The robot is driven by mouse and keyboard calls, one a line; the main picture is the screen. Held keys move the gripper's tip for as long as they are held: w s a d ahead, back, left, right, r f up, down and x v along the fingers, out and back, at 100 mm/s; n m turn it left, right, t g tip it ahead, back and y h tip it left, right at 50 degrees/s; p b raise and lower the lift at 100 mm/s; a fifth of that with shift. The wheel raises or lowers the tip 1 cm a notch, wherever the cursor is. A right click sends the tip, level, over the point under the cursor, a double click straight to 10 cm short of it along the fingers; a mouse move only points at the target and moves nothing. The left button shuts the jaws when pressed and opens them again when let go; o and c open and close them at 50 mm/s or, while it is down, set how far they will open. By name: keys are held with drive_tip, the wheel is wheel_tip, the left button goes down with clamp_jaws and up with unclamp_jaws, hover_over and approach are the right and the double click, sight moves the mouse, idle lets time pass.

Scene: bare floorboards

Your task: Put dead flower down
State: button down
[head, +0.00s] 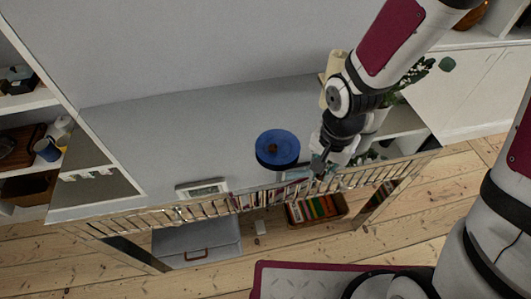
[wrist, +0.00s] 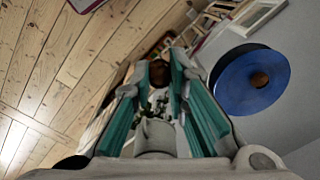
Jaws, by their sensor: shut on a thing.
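My gripper (head: 322,168) hangs over the front edge of the grey shelf top, right of a round blue dish. In the wrist view my gripper (wrist: 158,76) has its teal-lined fingers closed around a small, dark brown thing (wrist: 159,72), which I take to be the dead flower. Its shape is mostly hidden by the fingers, and I cannot make it out in the head view. Dark leafy bits show between the fingers lower down; I cannot tell whether they belong to it.
The blue dish (head: 278,160) with a brown centre rests on the shelf top (head: 200,130). A small framed thing (head: 203,189) lies near the front edge. A leafy plant (head: 415,72) stands behind my arm. Books fill a box (head: 316,208) below. The shelf top left of the dish is clear.

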drive_tip(key=w+a, duration=0.3)
drive_tip(key=w+a+f, duration=0.1)
drive_tip(key=w+a, duration=0.7)
drive_tip(key=shift+a+f, duration=0.1)
drive_tip(key=shift+f, duration=0.2)
drive_tip(key=shift+f+p, duration=0.3)
drive_tip(key=shift+f, duration=1.45)
drive_tip(key=shift+f, duration=0.1)
drive_tip(key=shift+f, duration=0.25)
drive_tip(key=c, duration=1.6)
unclamp_jaws()
drive_tip(key=shift+o, duration=0.2)
wheel_tip(320, 180, up, 13)
drive_tip(key=shift+f, duration=0.15)
